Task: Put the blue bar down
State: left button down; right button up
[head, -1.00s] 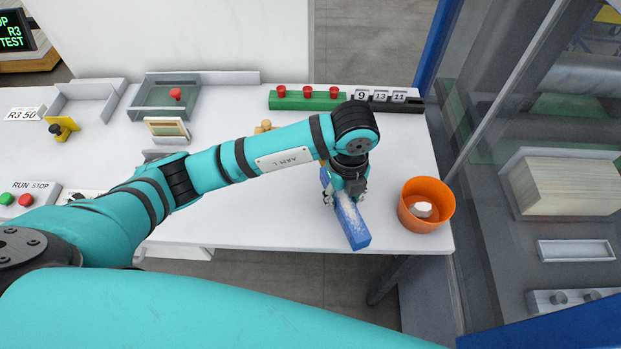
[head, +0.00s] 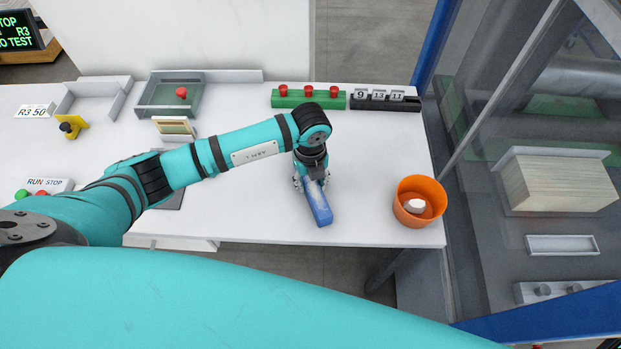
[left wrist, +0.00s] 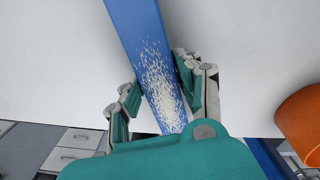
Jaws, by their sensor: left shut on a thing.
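The blue bar (head: 320,209) is over the white table (head: 255,218), near its front edge and left of the orange cup. White specks are scattered on its upper face. My left gripper (head: 312,184) points down and is shut on the bar. In the left wrist view the blue bar (left wrist: 136,32) runs between the two fingers of the left gripper (left wrist: 156,82). I cannot tell whether the bar's underside touches the table. My right gripper is not in view.
An orange cup (head: 419,188) with a white object inside stands by the right front corner. A green strip with red knobs (head: 308,102) and a black number strip (head: 384,103) lie at the back. A grey tray (head: 168,97) stands back left. Table around the bar is clear.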

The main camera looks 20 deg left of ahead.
pick_arm(q)
jog(key=c, duration=1.3)
grip_release()
jog(key=shift+f, duration=0.2)
jog(key=shift+c, duration=0.2)
jog(key=o, duration=0.5)
jog(key=shift+r, duration=0.1)
jog(key=shift+c, duration=0.2)
jog(key=shift+r, duration=0.25)
jog(key=shift+w+r, duration=0.1)
jog(key=shift+r, duration=0.2)
notch_tip(320, 180, up, 11)
jog(key=b, duration=0.4)
